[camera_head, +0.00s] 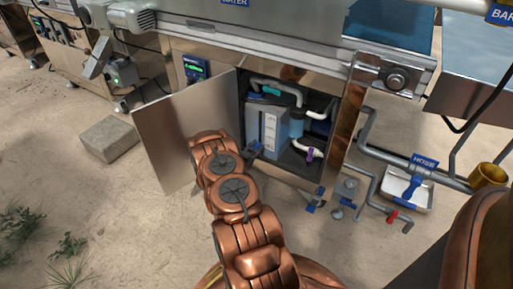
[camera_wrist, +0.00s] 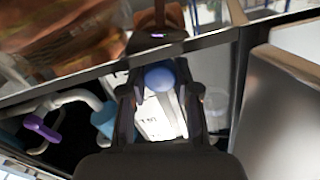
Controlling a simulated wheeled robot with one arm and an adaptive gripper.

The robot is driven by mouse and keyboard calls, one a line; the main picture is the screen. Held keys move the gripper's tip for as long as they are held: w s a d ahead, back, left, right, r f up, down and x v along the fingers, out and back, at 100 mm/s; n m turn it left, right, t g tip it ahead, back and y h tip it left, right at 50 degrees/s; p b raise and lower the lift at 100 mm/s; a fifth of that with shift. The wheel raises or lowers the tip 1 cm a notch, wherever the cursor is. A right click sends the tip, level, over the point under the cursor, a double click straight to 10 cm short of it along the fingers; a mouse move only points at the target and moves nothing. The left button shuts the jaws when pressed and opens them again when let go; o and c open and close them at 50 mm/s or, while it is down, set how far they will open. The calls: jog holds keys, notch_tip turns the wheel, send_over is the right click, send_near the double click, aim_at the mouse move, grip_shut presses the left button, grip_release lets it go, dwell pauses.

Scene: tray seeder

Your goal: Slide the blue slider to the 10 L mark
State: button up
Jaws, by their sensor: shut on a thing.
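The blue slider shows as a round blue knob (camera_wrist: 160,77) in the wrist view, between the two dark fingers of my gripper (camera_wrist: 160,92). My gripper is shut on it. Behind the knob is a white scale plate (camera_wrist: 150,118) with small dark marks that I cannot read. In the head view my gripper (camera_head: 256,149) reaches into the open cabinet, at the front of the grey-blue tank (camera_head: 254,118). The white scale (camera_head: 270,130) runs upright on the tank's front. The slider's exact level on the scale cannot be told.
The open cabinet door (camera_head: 178,135) stands left of my arm. Inside the cabinet are white pipes, a teal handle (camera_head: 271,91) and a purple handle (camera_head: 310,154), also in the wrist view (camera_wrist: 42,128). Pipes and a white tray (camera_head: 408,188) are outside at right.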

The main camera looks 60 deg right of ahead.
aim_at(261, 133)
grip_shut()
notch_tip(261, 133, up, 3)
jog(key=p, duration=0.4)
jog(key=shift+r+p, duration=0.75)
jog(key=shift+r, duration=0.45)
jog(key=o, duration=0.8)
grip_release()
